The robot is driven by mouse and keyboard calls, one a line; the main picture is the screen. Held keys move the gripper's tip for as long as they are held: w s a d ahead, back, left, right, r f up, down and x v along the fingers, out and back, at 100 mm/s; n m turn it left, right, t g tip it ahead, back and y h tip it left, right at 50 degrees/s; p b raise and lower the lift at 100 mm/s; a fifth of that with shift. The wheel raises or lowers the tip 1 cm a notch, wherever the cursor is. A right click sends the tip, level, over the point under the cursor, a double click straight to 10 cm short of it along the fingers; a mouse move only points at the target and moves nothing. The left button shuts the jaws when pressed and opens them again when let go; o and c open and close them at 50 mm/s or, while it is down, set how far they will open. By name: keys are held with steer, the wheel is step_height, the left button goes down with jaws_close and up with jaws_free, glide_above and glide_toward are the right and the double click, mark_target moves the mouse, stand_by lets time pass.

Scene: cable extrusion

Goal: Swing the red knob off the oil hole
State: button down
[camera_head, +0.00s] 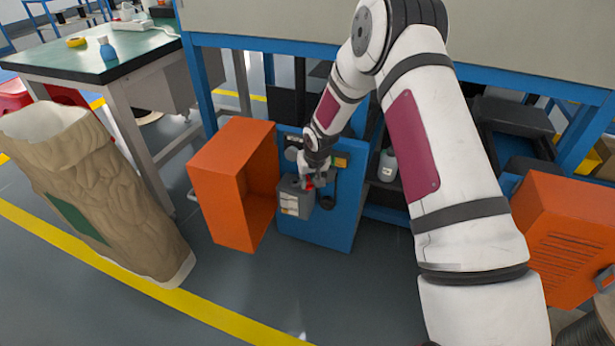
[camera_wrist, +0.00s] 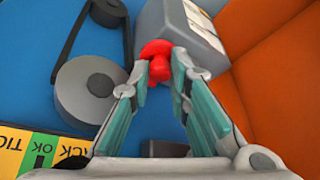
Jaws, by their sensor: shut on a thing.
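The red knob (camera_wrist: 158,52) sits at the edge of the grey box (camera_wrist: 190,30) in the wrist view. My gripper (camera_wrist: 160,70) has its fingertips closed around the knob's stem, with the round head showing just beyond them. In the head view the grey box (camera_head: 296,196) is mounted on the blue panel (camera_head: 325,225), and a little of the red knob (camera_head: 310,184) shows beside my gripper (camera_head: 314,174). I cannot make out the oil hole; the knob, the fingers or the viewing angle may hide it.
An orange cover (camera_head: 218,190) stands open left of the box; its wall (camera_wrist: 270,70) is close to my gripper's right side. A grey pulley (camera_wrist: 85,90) with a black belt lies to the left.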

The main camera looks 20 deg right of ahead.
steer(key=shift+d+n+p, duration=0.25)
steer(key=shift+n+p, duration=0.45)
steer(key=shift+n, duration=0.1)
steer(key=c, duration=1.5)
jaws_free()
steer(key=shift+v, duration=3.95)
steer(key=shift+d, duration=0.15)
